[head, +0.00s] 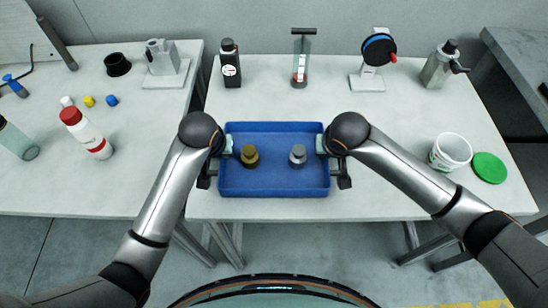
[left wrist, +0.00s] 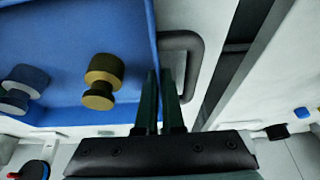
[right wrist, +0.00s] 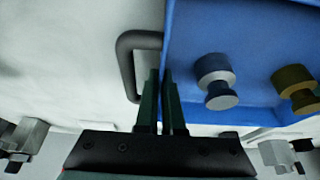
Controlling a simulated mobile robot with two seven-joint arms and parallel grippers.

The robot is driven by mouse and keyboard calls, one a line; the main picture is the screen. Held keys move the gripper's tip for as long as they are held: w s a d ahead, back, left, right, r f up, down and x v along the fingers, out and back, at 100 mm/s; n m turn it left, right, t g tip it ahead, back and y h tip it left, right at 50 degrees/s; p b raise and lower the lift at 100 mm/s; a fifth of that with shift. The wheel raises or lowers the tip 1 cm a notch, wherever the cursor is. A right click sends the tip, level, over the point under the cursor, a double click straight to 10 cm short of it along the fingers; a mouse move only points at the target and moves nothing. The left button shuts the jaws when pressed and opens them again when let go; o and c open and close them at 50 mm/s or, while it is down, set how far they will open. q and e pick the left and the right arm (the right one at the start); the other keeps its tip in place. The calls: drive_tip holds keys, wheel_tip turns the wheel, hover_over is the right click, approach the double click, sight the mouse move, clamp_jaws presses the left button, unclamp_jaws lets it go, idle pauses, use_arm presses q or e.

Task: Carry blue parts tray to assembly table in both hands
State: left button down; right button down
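The blue parts tray (head: 275,185) is over the front of the middle table (head: 400,203). I cannot tell whether it rests there or is slightly raised. It looks level and holds a brass knob-shaped part (head: 250,156) and a grey one (head: 297,156), both upright. My left gripper (left wrist: 160,75) is at the tray's left end, its fingers close together at the side wall beside a dark loop handle (left wrist: 196,50). My right gripper (right wrist: 160,75) is placed the same way at the right end, by the other handle (right wrist: 124,55). Both look shut on the tray's edge; the contact is partly hidden.
A white tub (head: 450,152) and green lid (head: 489,167) are right. A left table (head: 60,185) holds several items, across a narrow gap.

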use_arm(q)
drive_tip(key=shift+w+r, duration=0.1)
drive_tip(key=shift+r, duration=0.1)
use_arm(e)
drive_tip(key=shift+w+r, duration=0.1)
drive_tip(key=shift+r, duration=0.1)
